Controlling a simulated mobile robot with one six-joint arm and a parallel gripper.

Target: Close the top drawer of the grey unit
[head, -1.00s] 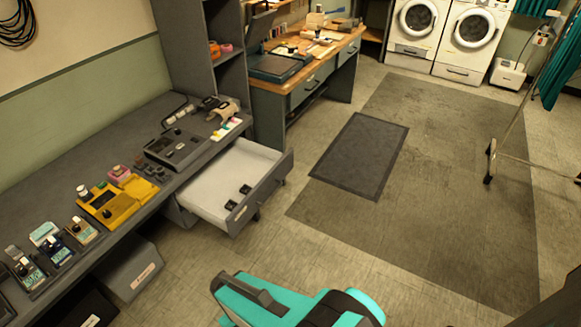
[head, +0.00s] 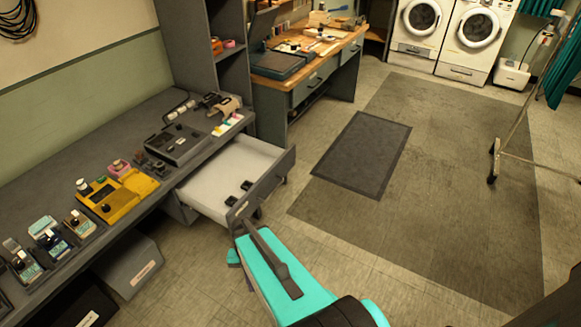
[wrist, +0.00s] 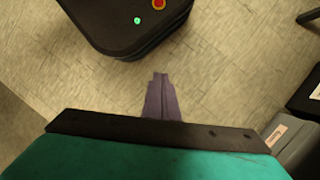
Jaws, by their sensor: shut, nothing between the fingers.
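The top drawer (head: 205,190) of the grey unit (head: 65,155) stands pulled out in the head view, with a pale inside and a grey front panel (head: 268,186). Two small black items (head: 239,192) lie inside near the front. My teal arm end is just below and to the right of the drawer front's near corner in the head view; I cannot tell whether they touch. My gripper (wrist: 160,76) shows in the wrist view with its grey fingers together, nothing between them, above bare floor. The drawer is not in the wrist view, and the fingertips are not clear in the head view.
Several gadgets, including a yellow one (head: 118,197), cover the unit's top. A grey bin (head: 130,268) stands under it. A wooden-topped bench (head: 340,50) stands behind. The floor around the dark mat (head: 362,155) is clear. A stand (head: 494,160) is at right.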

